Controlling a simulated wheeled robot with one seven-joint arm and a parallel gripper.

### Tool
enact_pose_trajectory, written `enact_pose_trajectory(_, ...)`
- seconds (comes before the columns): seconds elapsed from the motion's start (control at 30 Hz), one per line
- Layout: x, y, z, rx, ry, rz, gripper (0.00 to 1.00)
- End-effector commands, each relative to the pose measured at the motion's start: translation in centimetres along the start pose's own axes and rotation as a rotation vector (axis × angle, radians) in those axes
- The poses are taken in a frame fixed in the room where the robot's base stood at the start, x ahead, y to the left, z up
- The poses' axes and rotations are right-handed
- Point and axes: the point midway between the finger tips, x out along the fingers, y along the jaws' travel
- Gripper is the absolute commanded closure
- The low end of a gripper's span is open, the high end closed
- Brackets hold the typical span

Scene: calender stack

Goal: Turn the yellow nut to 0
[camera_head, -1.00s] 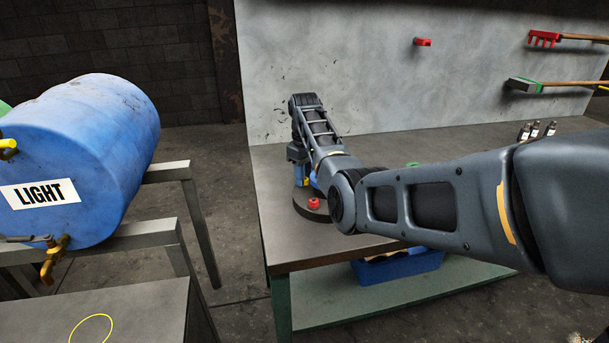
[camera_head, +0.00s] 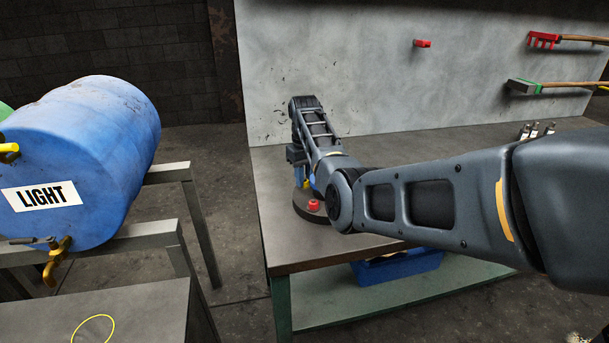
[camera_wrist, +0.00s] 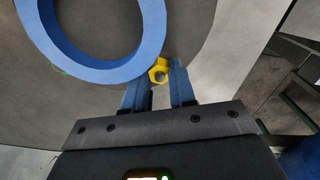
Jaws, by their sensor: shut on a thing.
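The yellow nut (camera_wrist: 159,70) shows in the wrist view between the tips of my gripper's two blue fingers. My gripper (camera_wrist: 161,82) is shut on it from the sides. The nut sits at the edge of a dark round base, close to a large blue ring (camera_wrist: 152,35). In the head view my gripper (camera_head: 298,176) points down over the dark round base (camera_head: 306,209) on the workbench, and my arm hides much of it. A red nut (camera_head: 314,205) stands on the near side of that base. No 0 mark can be read.
The workbench (camera_head: 285,240) has bare top left of the base. A grey wall panel (camera_head: 340,60) stands behind it. A blue bin (camera_head: 400,267) is on the lower shelf. A blue barrel (camera_head: 85,150) labelled LIGHT lies on a stand at left.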

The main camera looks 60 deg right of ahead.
Motion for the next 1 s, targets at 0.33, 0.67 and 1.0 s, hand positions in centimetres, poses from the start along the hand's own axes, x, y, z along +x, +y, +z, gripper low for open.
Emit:
enact_pose_trajectory(0.33,-0.11,-0.04,-0.05,0.219,0.001,-0.001,1.0)
enact_pose_trajectory(0.67,-0.08,-0.02,-0.07,0.309,0.002,0.0,1.0)
enact_pose_trajectory(1.0,-0.09,-0.01,-0.09,0.314,0.003,0.0,1.0)
